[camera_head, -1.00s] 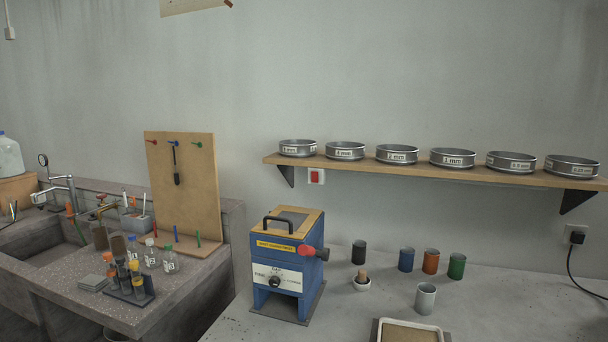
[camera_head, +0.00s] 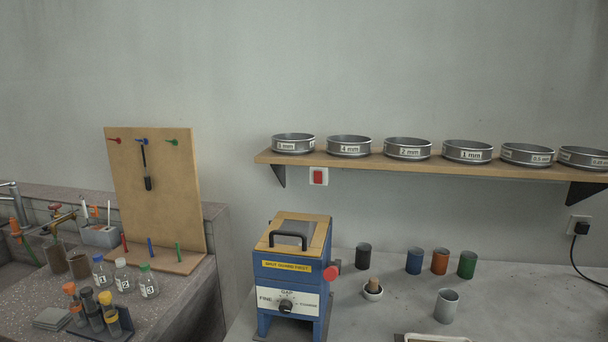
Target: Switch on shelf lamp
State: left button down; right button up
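A small white switch plate with a red rocker (camera_head: 318,176) is on the wall just below the left end of the wooden shelf (camera_head: 400,164). Whether the rocker is on or off cannot be told. No lit lamp shows under or on the shelf. Neither of my grippers is in view.
Several labelled metal sieves (camera_head: 349,146) stand on the shelf. Below the switch, a blue machine (camera_head: 290,280) with a red knob (camera_head: 333,271) stands on the bench, with a black cup (camera_head: 363,256) and coloured cups (camera_head: 440,262) to its right. A pegboard (camera_head: 155,190) stands left.

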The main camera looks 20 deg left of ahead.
aim_at(317, 175)
jog(key=i+j, duration=0.15)
jog(key=j, duration=0.3)
jog(key=i+j+z, duration=0.15)
jog(key=j, duration=0.3)
jog(key=i+j, duration=0.1)
jog(key=j, duration=0.35)
jog(key=z, duration=0.05)
